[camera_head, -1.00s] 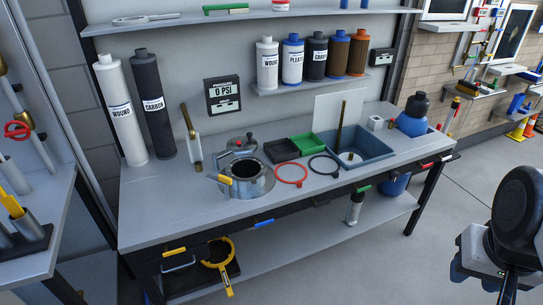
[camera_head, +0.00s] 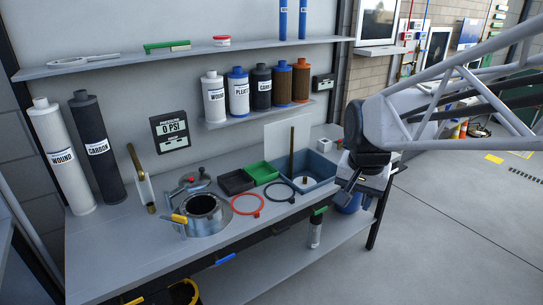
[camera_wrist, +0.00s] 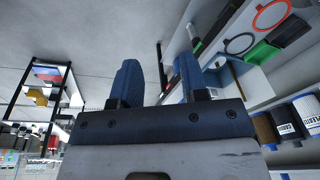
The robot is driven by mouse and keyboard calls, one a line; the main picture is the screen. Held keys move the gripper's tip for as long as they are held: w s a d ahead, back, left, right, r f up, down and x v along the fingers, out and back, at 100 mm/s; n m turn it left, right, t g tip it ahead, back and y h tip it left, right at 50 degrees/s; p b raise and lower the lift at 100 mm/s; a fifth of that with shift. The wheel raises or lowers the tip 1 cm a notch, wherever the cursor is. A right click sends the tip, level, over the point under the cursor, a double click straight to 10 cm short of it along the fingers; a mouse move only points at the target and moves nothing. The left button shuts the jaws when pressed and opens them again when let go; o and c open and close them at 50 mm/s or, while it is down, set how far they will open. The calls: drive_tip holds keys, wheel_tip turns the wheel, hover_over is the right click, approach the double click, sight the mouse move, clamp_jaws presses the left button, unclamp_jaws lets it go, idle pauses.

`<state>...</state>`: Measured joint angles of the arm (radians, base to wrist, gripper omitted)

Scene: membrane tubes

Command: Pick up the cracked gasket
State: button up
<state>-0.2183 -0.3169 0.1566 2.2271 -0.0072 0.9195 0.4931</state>
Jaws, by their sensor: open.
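Two ring gaskets lie on the workbench: a red ring (camera_head: 247,194) beside the metal housing, and a black ring (camera_head: 266,193) by the front of the blue-grey basin. A crack is too small to make out on either. In the wrist view the red ring (camera_wrist: 255,19) and the black ring (camera_wrist: 238,53) show at the upper right, beyond the fingers. My gripper (camera_wrist: 157,78) is open with nothing between its blue fingers. In the head view it hangs at the bench's right end, right of both rings and apart from them, partly hidden by my arm.
An open metal housing (camera_head: 204,222) with a yellow-handled clamp stands left of the rings. Black (camera_head: 236,182) and green (camera_head: 262,173) trays sit behind them. A brown rod (camera_head: 292,150) rises from the basin (camera_head: 322,172). Filter cartridges stand on a shelf above.

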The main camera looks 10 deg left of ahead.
drive_tip(key=w+a+f+m, duration=0.2)
drive_tip(key=w+a+f, duration=0.1)
drive_tip(key=w+a, duration=0.6)
drive_tip(key=m+g, duration=0.2)
drive_tip(key=m, duration=0.2)
hover_over(211, 214)
wheel_tip(211, 214, down, 19)
drive_tip(key=shift+d+r, duration=0.15)
drive_tip(key=shift+r, duration=0.05)
drive_tip(key=shift+a+f, duration=0.2)
drive_tip(key=shift+a, duration=0.05)
drive_tip(key=shift+f, duration=0.1)
drive_tip(key=shift+f, duration=1.2)
drive_tip(key=shift+f, duration=0.1)
